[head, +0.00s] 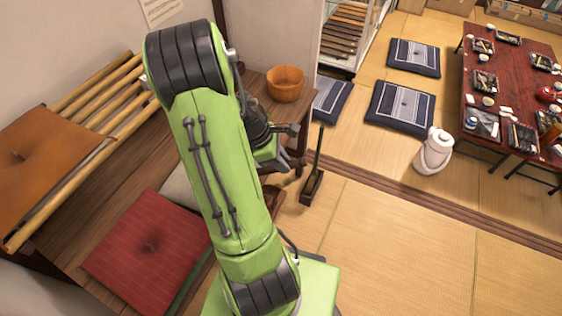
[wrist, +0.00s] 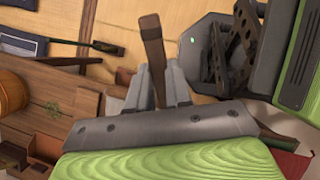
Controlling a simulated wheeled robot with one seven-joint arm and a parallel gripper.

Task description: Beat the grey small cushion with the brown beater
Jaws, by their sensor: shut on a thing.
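My gripper (wrist: 157,80) shows in the wrist view, its grey fingers closed around a brown wooden handle, which I take for the brown beater (wrist: 152,45). The rest of the beater is hidden. In the head view my gripper is mostly hidden behind my green arm, above the right end of the wooden bench. A light grey cushion (head: 178,191) lies on the bench, behind the red cushion and largely covered by my arm. The beater and this cushion look apart.
A red cushion (head: 148,248) lies on the bench (head: 100,215); an orange cushion (head: 45,158) rests on bamboo poles at left. A wooden bucket (head: 285,84) stands at the bench's far end. A long-handled dustpan (head: 312,188) stands on the tatami. Floor at right front is clear.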

